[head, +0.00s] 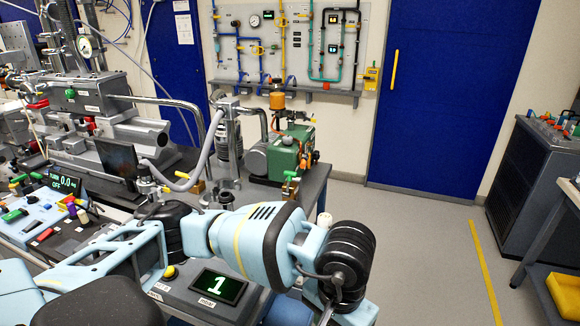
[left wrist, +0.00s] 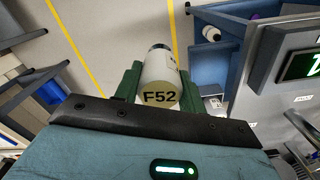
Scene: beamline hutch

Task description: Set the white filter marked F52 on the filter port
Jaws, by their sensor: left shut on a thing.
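The white filter (left wrist: 159,68) is a short cylinder with a tan end marked F52 in black, seen in the left wrist view. My left gripper (left wrist: 160,72) is shut on it, with one green finger on each side. In the head view my left arm reaches across the front of the bench, and its gripper is hidden. I cannot tell for sure which fitting is the filter port; a dark round fitting (head: 228,199) stands on the bench beside the green pump. My right gripper is not in view.
A blue bin (left wrist: 216,58) holds another white cylinder (left wrist: 211,34). Open floor (head: 420,240) lies to the right.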

